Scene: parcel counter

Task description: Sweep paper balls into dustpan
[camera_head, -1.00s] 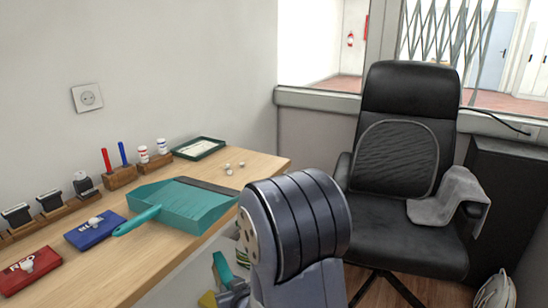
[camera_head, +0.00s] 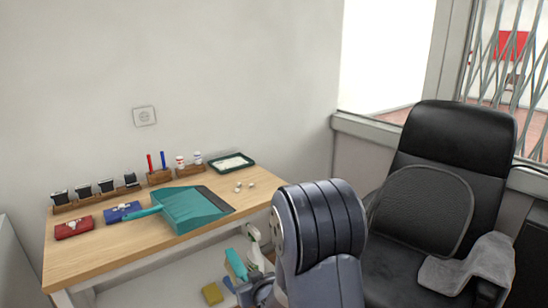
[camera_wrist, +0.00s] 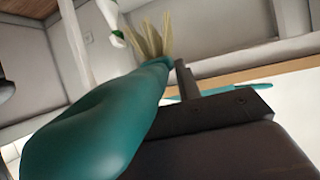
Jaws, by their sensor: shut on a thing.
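Small whitish paper balls (camera_head: 238,188) lie on the wooden counter (camera_head: 105,258) near its right end. The teal dustpan (camera_head: 190,212) lies to their left, its dark lip towards them and its handle pointing left. My gripper (camera_head: 258,290) is low in front of the counter, partly hidden by my arm. It is shut on a teal-handled brush (camera_head: 236,264), held below the counter top and apart from the balls. In the wrist view the brush's thick handle (camera_wrist: 100,125) fills the left, with pale bristles (camera_wrist: 152,38) beyond. The dark jaw (camera_wrist: 205,110) is beside the handle.
A red box (camera_head: 73,230) and a blue box (camera_head: 112,215) lie left of the dustpan. Stamps, pens and a dark tray (camera_head: 232,162) line the back. A spray bottle (camera_head: 254,243) and yellow sponge (camera_head: 212,293) are below. A black chair (camera_head: 430,210) stands right.

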